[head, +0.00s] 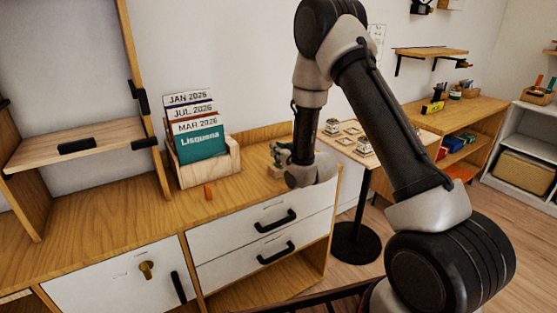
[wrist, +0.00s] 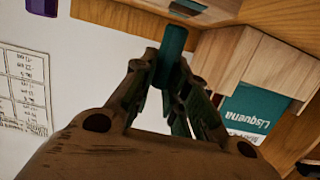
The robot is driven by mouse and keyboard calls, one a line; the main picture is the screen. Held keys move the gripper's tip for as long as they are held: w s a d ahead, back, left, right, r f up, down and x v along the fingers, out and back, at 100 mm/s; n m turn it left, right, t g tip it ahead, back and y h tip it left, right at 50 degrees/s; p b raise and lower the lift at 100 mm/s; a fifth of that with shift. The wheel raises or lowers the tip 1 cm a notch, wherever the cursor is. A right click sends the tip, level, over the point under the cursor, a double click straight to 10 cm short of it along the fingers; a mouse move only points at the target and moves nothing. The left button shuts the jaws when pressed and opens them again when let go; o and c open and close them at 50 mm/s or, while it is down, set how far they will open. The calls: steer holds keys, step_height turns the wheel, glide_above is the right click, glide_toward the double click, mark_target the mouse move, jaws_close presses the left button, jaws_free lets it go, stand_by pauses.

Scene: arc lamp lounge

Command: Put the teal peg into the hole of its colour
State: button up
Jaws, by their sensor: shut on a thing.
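My gripper (wrist: 170,75) is shut on the teal peg (wrist: 171,48), which sticks out beyond the fingertips in the wrist view. In the head view my gripper (head: 284,155) is low over the right end of the wooden cabinet top, beside a small pale wooden block (head: 277,172). The peg cannot be made out in the head view. In the wrist view a wooden surface with a dark patch (wrist: 188,7) lies behind the peg's far end. I cannot tell whether the peg touches it. No teal hole can be made out.
A wooden holder (head: 210,168) with several dated cards stands left of my gripper. A small orange piece (head: 208,191) lies in front of it on the cabinet top (head: 120,225). A small table (head: 350,140) with several items stands to the right. A purple thing (wrist: 41,7) shows in the wrist view.

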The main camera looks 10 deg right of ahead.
mark_target(278, 163)
steer(key=shift+f, duration=1.6)
steer(key=shift+f, duration=0.15)
steer(key=o, duration=0.8)
